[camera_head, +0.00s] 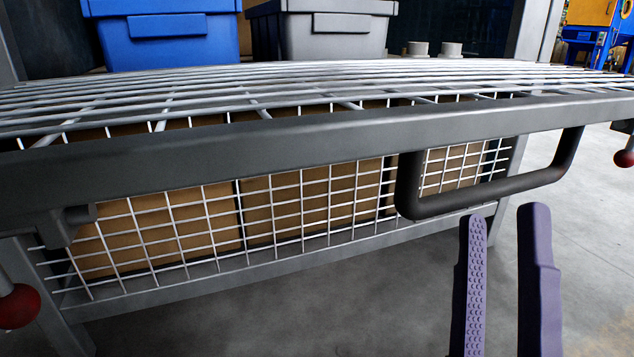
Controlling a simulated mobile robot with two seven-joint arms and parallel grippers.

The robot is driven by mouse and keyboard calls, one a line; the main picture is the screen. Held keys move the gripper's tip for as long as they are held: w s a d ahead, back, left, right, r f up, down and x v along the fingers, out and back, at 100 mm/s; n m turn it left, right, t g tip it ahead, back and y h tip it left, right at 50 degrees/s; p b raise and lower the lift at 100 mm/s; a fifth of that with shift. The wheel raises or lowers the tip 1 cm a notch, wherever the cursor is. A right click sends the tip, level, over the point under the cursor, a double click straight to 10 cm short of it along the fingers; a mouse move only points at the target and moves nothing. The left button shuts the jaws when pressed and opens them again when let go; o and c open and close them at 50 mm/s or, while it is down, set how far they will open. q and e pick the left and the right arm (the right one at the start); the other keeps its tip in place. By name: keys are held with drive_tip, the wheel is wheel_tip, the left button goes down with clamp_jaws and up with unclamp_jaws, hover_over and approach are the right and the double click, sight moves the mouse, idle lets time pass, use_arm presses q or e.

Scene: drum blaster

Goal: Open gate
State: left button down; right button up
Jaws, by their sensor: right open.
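The gate (255,141) is a grey metal frame with white wire mesh. It spans the view, with a mesh top and a mesh front. A dark bar handle (490,196) juts from the front rail at the right. My right gripper (506,215) shows as two purple fingers, apart and empty. In the picture the fingertips are just below the handle; the handle is not between them. I cannot tell the exact depth gap. My left gripper is not in view.
Cardboard boxes (160,232) stand behind the front mesh. A blue bin (168,35) and a grey bin (325,32) are at the back. Red knobs show at the left (18,306) and right (624,158) edges. The concrete floor (330,310) in front is clear.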

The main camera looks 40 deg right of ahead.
drive_tip(key=v, duration=0.4)
drive_tip(key=shift+w+f, duration=0.1)
drive_tip(key=shift+a, duration=0.1)
idle(0.3)
